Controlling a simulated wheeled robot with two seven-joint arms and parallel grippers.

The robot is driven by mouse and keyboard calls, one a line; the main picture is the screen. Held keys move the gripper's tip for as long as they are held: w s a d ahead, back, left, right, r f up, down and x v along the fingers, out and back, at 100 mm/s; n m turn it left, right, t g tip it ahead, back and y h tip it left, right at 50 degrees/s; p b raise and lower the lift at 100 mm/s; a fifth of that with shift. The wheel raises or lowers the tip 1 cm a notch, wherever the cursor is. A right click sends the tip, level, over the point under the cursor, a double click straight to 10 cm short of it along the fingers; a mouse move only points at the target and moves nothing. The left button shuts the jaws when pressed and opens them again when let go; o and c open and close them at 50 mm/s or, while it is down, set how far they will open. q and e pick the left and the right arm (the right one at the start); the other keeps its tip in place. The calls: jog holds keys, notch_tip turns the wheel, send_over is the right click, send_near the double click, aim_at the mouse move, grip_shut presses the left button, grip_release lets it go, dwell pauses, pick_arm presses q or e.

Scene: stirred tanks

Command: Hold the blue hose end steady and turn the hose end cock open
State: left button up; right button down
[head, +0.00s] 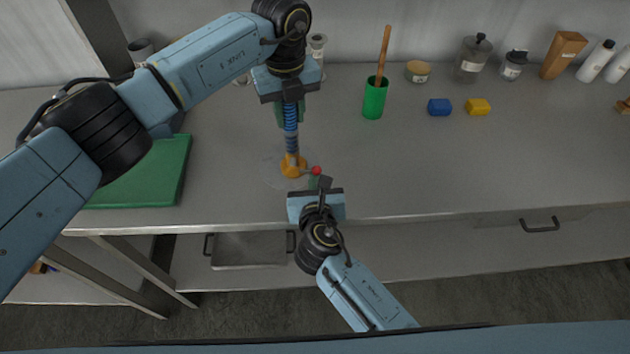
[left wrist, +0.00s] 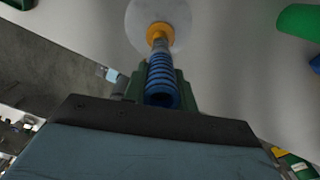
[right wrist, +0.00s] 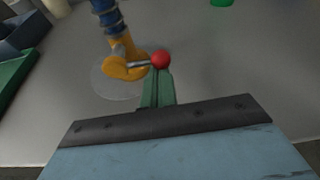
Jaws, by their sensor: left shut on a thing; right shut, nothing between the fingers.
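The blue ribbed hose end (head: 291,118) stands upright above the counter, and it also shows in the left wrist view (left wrist: 161,75). My left gripper (head: 290,104) is shut on it from above. Below the hose is an orange cock (head: 292,166) over a clear round disc. The cock's lever ends in a red ball (head: 316,170) and points to the right. In the right wrist view the red ball (right wrist: 160,60) is at the tips of my right gripper (right wrist: 158,78). The right fingers are shut with nothing between them; whether they touch the ball I cannot tell.
A green board (head: 150,175) lies at the left. A green cup (head: 374,98) with a wooden handle, a blue block (head: 439,107) and a yellow block (head: 478,107) stand farther back. Jars and bottles line the wall. The counter right of the cock is clear.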

jog(key=shift+r+n+h, duration=0.25)
jog(key=shift+n+h, duration=0.05)
notch_tip(320, 180, up, 2)
jog(key=n+h, duration=0.1)
jog(key=n, duration=0.2)
jog(key=shift+h, duration=0.4)
jog(key=shift+a+r, duration=0.35)
jog(key=shift+r, duration=0.4)
jog(key=shift+a+r, duration=0.7)
send_near(312, 172)
jog(key=s+a+r, duration=0.1)
jog(key=s+a, duration=0.1)
jog(key=a, duration=0.1)
jog(key=shift+r, duration=0.4)
